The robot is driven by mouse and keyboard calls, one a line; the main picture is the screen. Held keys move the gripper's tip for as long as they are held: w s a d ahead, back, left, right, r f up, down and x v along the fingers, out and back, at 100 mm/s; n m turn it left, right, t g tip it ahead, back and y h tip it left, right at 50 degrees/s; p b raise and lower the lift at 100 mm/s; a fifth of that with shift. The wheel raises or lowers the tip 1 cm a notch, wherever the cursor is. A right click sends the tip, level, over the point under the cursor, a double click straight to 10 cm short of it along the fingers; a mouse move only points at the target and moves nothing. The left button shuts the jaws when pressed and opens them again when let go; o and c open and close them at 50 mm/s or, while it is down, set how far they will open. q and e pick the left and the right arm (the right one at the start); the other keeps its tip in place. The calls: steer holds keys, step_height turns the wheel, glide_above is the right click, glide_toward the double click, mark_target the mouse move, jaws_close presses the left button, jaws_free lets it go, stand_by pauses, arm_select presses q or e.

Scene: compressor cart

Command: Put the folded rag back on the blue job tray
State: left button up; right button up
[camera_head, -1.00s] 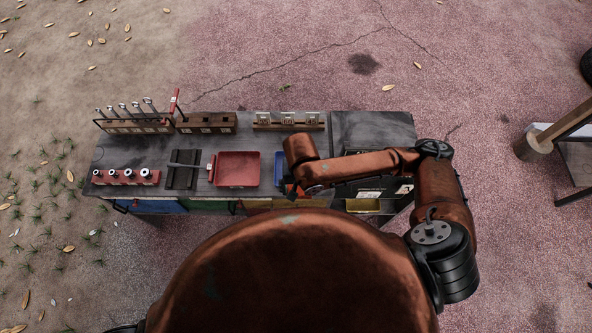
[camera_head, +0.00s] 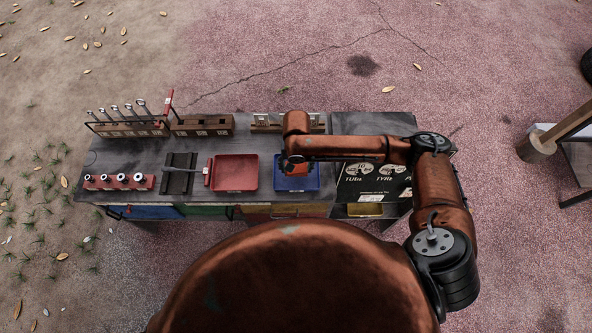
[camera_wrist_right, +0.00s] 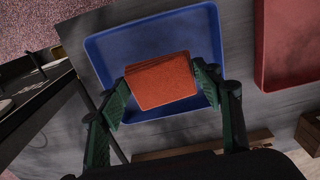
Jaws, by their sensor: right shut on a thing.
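The folded rag is an orange-red pad (camera_wrist_right: 161,82). In the right wrist view it sits between the two green fingers of my right gripper (camera_wrist_right: 162,88), which is shut on it. The blue job tray (camera_wrist_right: 205,35) lies behind the rag in that view, and the rag is over its floor. In the head view the blue tray (camera_head: 310,185) is on the bench, with my right gripper (camera_head: 295,167) over it; my arm hides part of the tray and rag. I cannot tell whether the rag touches the tray. My left gripper is not in view.
A red tray (camera_head: 236,173) stands just left of the blue tray. A dark rack with a tool (camera_head: 179,175), a red socket holder (camera_head: 119,183) and wooden racks (camera_head: 202,125) are on the bench (camera_head: 150,152). A dark panel with printed labels (camera_head: 372,180) is at right.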

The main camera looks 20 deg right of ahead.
mark_target(296, 168)
step_height(296, 168, down, 3)
steer(key=shift+f+b, duration=0.15)
steer(key=shift+b, duration=0.25)
steer(key=o, duration=1.1)
step_height(296, 168, up, 12)
steer(key=p, duration=0.3)
